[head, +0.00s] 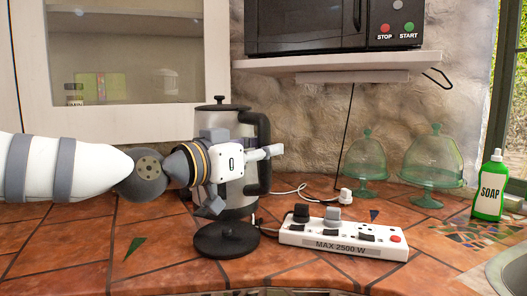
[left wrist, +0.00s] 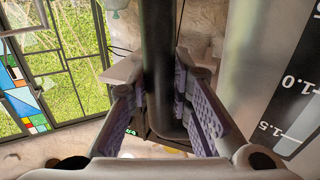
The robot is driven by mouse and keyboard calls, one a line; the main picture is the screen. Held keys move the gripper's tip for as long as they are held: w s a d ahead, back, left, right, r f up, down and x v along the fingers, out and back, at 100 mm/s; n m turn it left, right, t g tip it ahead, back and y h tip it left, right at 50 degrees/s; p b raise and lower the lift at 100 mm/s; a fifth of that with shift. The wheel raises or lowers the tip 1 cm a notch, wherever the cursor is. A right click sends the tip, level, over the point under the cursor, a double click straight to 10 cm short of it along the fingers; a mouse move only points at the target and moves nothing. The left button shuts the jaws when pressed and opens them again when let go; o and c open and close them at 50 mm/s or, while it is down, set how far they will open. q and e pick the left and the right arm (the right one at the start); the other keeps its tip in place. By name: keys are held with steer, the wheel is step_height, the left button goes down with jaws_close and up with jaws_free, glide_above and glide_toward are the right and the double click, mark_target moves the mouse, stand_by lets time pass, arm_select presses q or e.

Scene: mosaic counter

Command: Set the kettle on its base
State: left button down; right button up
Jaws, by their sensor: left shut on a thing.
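The kettle (head: 228,118) is a grey cylinder with a black lid and a black handle (head: 263,135) on its right side. My left gripper (head: 266,153) reaches across the front of the kettle and is shut on the handle. In the left wrist view the dark handle (left wrist: 158,50) runs between the padded fingers, and the kettle body with its level marks (left wrist: 285,85) is at the right. The round black base (head: 226,240) lies on the counter just in front of and below the kettle. The kettle looks upright; whether it hangs or touches anything is unclear. My right gripper is out of view.
A white power strip (head: 342,240) with plugs lies right of the base. Two green glass domes (head: 432,160) and a green soap bottle (head: 490,188) stand farther right. A microwave (head: 310,25) sits on a shelf above. The tiled counter (head: 90,245) at left is mostly clear.

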mark_target(260, 186)
arm_select(q)
steer(key=shift+a+f+b, duration=0.1)
steer(key=shift+f+b, duration=0.75)
steer(key=shift+f, duration=1.7)
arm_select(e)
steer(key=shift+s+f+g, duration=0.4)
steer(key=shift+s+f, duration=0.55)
arm_select(q)
steer(key=shift+s+r, duration=0.1)
steer(key=shift+s, duration=0.05)
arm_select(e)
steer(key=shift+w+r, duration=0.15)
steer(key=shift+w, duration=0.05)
arm_select(q)
steer(key=shift+f, duration=0.85)
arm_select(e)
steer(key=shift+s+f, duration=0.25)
